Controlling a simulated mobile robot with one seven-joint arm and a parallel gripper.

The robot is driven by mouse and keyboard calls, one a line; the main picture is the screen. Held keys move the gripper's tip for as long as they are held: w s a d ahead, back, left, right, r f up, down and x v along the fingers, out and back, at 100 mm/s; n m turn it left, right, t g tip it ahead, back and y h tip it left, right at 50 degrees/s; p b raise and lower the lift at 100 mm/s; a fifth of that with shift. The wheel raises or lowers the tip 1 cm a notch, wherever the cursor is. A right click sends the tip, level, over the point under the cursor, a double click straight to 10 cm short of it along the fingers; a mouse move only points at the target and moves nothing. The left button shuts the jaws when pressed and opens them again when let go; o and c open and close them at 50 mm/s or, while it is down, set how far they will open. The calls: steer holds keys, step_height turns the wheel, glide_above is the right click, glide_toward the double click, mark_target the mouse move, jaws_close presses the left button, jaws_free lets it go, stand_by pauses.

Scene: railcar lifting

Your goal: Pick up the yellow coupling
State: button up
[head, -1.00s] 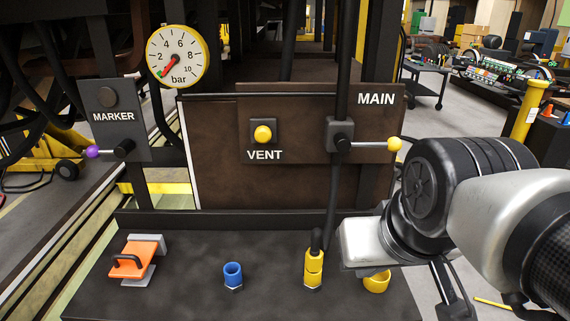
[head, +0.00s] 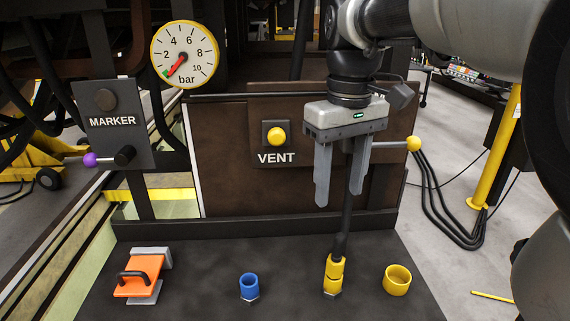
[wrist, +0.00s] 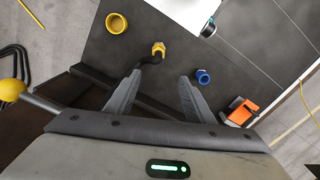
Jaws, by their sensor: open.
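The yellow coupling (head: 334,272) stands upright on the dark bench, on the end of a black hose (head: 345,215) that runs up behind my gripper. It also shows in the wrist view (wrist: 158,49), beyond the fingertips. My gripper (head: 339,199) hangs with its fingers pointing down, above the coupling and clear of it. In the wrist view the gripper (wrist: 159,76) has its fingers spread, with nothing held between them. The fingers hide part of the hose in the head view.
A yellow cup (head: 397,281) stands right of the coupling; a blue fitting (head: 249,286) and an orange clamp (head: 138,275) are to its left. Behind are the panel with a VENT button (head: 276,137), a yellow-knobbed lever (head: 413,143) and a gauge (head: 184,55). Bare bench lies between the fittings.

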mark_target(338, 244)
step_height(338, 244, down, 10)
steer(key=shift+s+d+f, duration=0.1)
steer(key=shift+s+d+f+b, duration=0.15)
steer(key=shift+d+f, duration=0.05)
steer(key=shift+f, duration=1.1)
steer(key=shift+s+d+f+b, duration=0.1)
steer(key=shift+d+f+b, duration=0.05)
steer(key=shift+f, duration=1.15)
jaws_close()
